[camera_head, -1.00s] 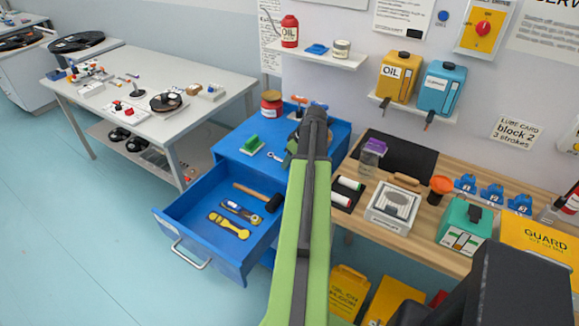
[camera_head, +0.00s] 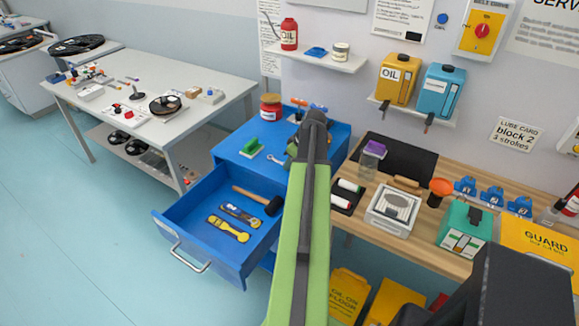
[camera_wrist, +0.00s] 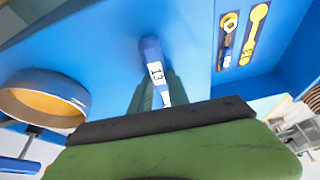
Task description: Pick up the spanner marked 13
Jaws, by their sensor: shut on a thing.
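The spanner marked 13 (camera_wrist: 153,57) shows in the wrist view as a blue handle with a white "13" label. It lies between the grey fingers of my gripper (camera_wrist: 155,93), which is shut on it. In the head view the spanner's pale end (camera_head: 278,161) shows over the top of the blue cabinet (camera_head: 228,152). My gripper (camera_head: 291,149) is there mostly hidden behind my green arm. I cannot tell exactly how far the spanner is above the cabinet top.
The cabinet's drawer (camera_head: 180,213) is open and holds a mallet (camera_head: 272,206), a yellow tool (camera_head: 229,230) and a blue-and-yellow tool (camera_head: 240,215). A wooden bench (camera_head: 455,264) is on the right.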

